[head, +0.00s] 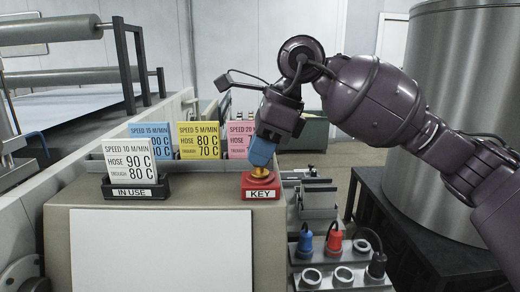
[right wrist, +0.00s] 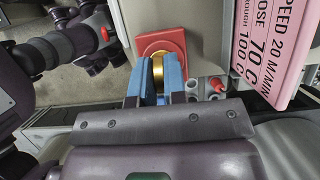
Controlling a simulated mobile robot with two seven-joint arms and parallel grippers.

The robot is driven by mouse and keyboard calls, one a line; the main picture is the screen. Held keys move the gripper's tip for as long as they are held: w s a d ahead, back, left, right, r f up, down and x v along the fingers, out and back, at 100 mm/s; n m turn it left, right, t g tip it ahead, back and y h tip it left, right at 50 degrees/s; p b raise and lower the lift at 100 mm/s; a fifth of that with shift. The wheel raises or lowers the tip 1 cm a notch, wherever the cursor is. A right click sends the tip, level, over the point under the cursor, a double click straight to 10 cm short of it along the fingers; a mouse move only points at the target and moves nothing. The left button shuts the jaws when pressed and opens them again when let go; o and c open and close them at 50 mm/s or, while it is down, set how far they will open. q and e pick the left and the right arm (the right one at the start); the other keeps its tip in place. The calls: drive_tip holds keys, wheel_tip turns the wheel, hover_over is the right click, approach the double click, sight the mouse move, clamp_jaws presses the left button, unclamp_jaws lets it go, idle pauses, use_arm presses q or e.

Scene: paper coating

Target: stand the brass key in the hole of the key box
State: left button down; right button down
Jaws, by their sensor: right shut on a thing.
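The red key box (head: 262,192), labelled KEY, sits at the right end of the grey ledge. My right gripper (head: 261,160) comes down over it from above, with its blue fingers shut on the brass key (head: 262,173). In the right wrist view the key (right wrist: 158,68) shows as a gold disc edge between the blue fingers (right wrist: 162,82), against the red box (right wrist: 161,42). The key's lower part is at the top of the box; I cannot tell how deep it sits in the hole. My left gripper is not in view.
A white card (head: 128,165) stands in the black IN USE holder (head: 137,188). Blue, yellow (head: 199,141) and pink cards stand behind. A blank white sheet (head: 160,250) lies in front. Cable plugs (head: 334,243) and sockets are at the right, near a large steel drum (head: 450,90).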

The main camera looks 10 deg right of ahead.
drive_tip(key=c, duration=1.1)
unclamp_jaws()
drive_tip(key=v, duration=1)
drive_tip(key=shift+d+r, duration=0.2)
drive_tip(key=shift+r, duration=0.2)
drive_tip(key=shift+s, duration=0.1)
